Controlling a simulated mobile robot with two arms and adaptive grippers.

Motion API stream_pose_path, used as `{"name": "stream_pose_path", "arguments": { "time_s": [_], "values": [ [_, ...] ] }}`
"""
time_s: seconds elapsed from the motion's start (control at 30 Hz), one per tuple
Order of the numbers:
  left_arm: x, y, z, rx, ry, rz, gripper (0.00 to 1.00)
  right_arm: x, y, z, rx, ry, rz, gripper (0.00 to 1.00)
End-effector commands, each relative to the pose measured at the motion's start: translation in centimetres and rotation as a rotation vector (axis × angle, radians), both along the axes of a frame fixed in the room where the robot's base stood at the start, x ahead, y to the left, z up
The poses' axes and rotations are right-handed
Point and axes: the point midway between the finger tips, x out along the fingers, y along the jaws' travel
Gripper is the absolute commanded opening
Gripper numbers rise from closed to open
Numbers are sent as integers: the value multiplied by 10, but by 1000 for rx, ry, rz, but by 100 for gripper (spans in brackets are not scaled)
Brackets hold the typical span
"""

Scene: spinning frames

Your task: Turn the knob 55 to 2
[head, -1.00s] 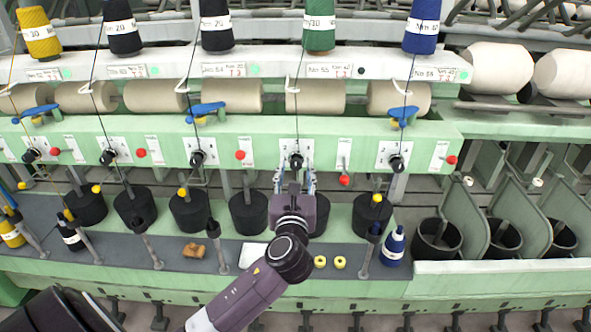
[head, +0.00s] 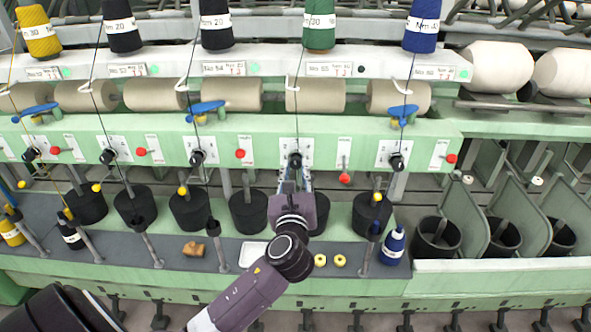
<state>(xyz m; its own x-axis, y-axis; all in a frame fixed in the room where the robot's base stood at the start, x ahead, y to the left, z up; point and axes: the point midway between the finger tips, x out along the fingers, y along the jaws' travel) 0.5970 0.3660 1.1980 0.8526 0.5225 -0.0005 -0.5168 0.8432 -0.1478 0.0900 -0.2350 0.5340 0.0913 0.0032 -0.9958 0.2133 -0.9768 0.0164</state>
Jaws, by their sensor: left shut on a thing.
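Knob 55 (head: 295,159) is a black knob on a white numbered plate (head: 308,147) on the green rail, below the label No 55 (head: 329,69). A dark thread passes in front of it. My left gripper (head: 297,174) reaches up from below, with its fingers at the knob's lower side, and is shut on it. The gripper body hides part of the fingers and the contact. The plate's small digits and the knob's exact setting are too small to tell. My right gripper is not in view.
Similar black knobs stand at left (head: 197,157) and right (head: 397,161). A red ball knob (head: 345,178) is close to the right of the gripper. Black cans (head: 248,212) stand below.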

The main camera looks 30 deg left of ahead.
Motion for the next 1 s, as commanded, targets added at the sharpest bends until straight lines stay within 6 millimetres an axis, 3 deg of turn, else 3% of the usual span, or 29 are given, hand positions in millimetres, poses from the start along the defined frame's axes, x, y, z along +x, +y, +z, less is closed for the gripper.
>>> {"name": "stream_pose_path", "arguments": {
  "time_s": [0.6, 1.0],
  "values": [
    [0, 0, 0, -480, -295, 1, 0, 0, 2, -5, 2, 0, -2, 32],
    [1, 0, 0, -699, -429, 2, 0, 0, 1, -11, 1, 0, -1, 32]
  ]
}}
